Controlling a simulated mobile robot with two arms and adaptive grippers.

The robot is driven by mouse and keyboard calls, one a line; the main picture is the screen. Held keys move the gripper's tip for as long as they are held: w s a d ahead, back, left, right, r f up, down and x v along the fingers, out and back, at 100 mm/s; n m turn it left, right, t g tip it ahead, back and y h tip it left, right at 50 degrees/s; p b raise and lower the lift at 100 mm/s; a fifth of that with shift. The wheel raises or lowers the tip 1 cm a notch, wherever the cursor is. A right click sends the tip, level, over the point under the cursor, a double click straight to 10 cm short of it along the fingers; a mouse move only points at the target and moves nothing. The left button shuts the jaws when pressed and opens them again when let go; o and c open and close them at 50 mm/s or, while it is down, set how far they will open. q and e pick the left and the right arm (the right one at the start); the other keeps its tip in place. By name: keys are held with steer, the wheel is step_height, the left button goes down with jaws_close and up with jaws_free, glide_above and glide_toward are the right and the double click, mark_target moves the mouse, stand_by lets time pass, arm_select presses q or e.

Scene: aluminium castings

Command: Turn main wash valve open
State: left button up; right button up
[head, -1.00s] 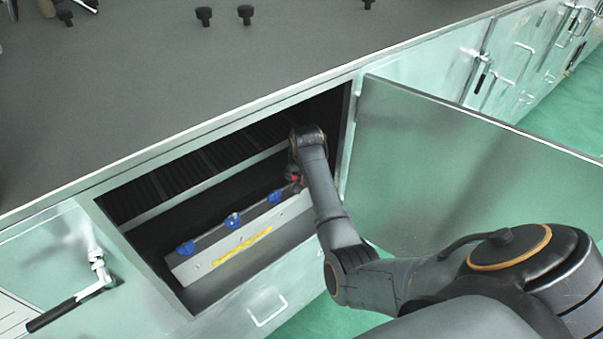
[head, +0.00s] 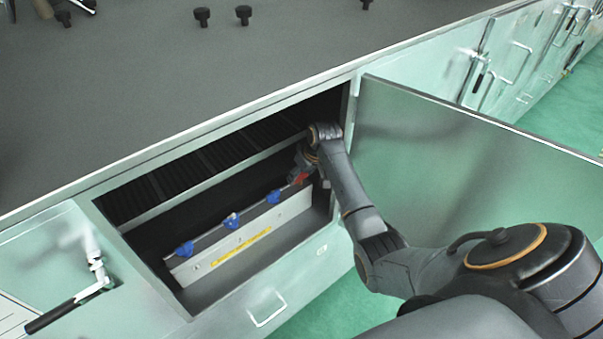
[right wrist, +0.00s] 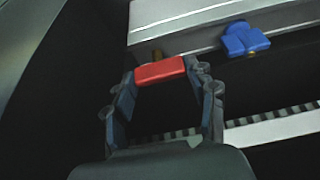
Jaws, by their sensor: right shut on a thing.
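The red valve handle (head: 300,178) is at the right end of a pale manifold bar (head: 205,262) inside the open cabinet. I take it to be the main wash valve. My right gripper (head: 304,170) reaches into the cabinet and is shut on this handle. In the right wrist view the red handle (right wrist: 158,73) lies between the two fingertips, roughly parallel to the bar's edge. A brass-coloured stem shows just behind it. The fingers partly hide the handle in the head view. My left gripper is not in view.
Several blue handles, one of them (head: 231,221), line the bar to the left; the nearest also shows in the right wrist view (right wrist: 243,41). The cabinet door (head: 450,165) stands open to the right of my arm. The worktop (head: 200,90) overhangs the opening.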

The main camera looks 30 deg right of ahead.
stand_by(0.3)
steer(key=o, duration=1.2)
steer(key=shift+c, duration=0.2)
steer(key=v, duration=1.2)
